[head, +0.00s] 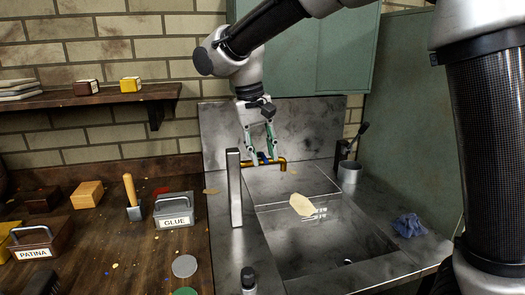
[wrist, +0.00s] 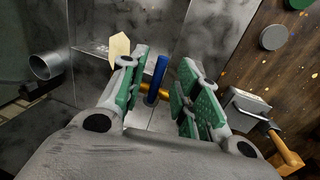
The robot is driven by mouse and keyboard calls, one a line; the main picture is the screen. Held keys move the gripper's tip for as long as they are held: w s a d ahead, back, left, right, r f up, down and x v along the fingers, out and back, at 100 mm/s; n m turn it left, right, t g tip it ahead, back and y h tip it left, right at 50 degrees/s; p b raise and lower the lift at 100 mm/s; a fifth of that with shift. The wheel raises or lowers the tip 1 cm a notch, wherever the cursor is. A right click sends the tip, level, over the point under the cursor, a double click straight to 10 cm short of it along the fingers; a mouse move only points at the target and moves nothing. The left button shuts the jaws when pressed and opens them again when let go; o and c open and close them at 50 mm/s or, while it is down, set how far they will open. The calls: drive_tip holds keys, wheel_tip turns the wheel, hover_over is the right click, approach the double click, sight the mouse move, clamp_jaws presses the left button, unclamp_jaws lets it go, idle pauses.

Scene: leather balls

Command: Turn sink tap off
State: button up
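The sink tap has a brass spout (head: 282,164) and a blue handle (head: 261,157), at the back left of the metal sink (head: 325,235). In the wrist view the blue handle (wrist: 156,78) stands up between my fingers, with brass parts (wrist: 150,90) behind it. My gripper (head: 263,154) points down over the tap. Its green-padded fingers (wrist: 161,72) are apart, one on each side of the handle, with gaps visible. I cannot make out whether water runs. My fingers partly hide the tap's body in the head view.
A tall metal post (head: 236,188) stands close left of the tap. A metal cup (head: 349,172) and a blue cloth (head: 408,225) lie to the right. A glue box (head: 173,210) and a wooden-handled tool (head: 131,195) are on the left bench. A shelf (head: 95,97) hangs behind.

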wheel_tip(320, 180, up, 12)
drive_tip(key=a, duration=0.2)
drive_tip(key=shift+s+a, duration=0.15)
drive_tip(key=shift+s, duration=0.05)
drive_tip(key=shift+f, duration=0.1)
idle(0.3)
